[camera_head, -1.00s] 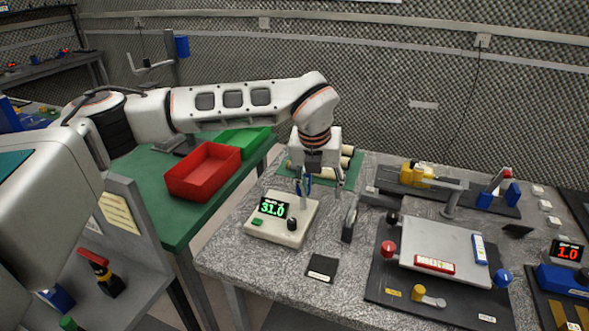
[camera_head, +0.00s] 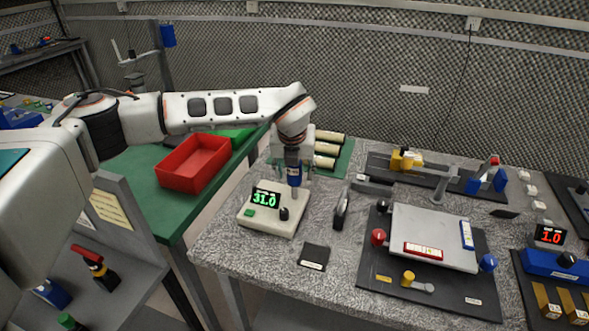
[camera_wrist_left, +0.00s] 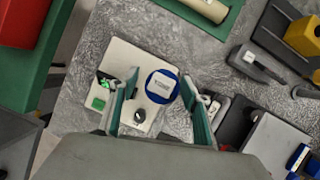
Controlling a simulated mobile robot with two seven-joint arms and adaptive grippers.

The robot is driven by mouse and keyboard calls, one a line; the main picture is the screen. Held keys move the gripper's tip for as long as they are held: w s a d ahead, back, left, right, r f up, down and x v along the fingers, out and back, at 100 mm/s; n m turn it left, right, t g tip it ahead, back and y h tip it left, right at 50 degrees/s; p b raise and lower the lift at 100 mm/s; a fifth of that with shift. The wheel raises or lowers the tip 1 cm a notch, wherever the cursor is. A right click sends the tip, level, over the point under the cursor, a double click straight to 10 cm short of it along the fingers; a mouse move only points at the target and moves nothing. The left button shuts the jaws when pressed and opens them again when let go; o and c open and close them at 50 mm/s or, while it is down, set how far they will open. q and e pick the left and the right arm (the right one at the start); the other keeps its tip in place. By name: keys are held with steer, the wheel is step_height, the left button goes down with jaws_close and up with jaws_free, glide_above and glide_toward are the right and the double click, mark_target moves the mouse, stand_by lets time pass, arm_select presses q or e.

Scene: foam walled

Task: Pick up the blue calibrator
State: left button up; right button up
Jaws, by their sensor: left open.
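The blue calibrator (camera_head: 294,175) is a short upright blue cylinder with a pale label. It stands at the back right of a white instrument box (camera_head: 258,222) with a green 31.0 display and a black knob. My left gripper (camera_head: 294,168) is above and around it, pointing down, and partly hides its top. In the left wrist view the calibrator's round blue top (camera_wrist_left: 171,76) with a white label lies between the open green-lined fingertips (camera_wrist_left: 159,82), with gaps to both sides. My right gripper does not show.
Cream cylinders on a green mat (camera_head: 342,165) are behind. A red bin (camera_head: 193,165) sits on the green table at left; a fixture plate (camera_head: 435,237) is at right.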

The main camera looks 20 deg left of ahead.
arm_select(q)
steer(key=c, duration=1.2)
steer(key=shift+r, duration=0.15)
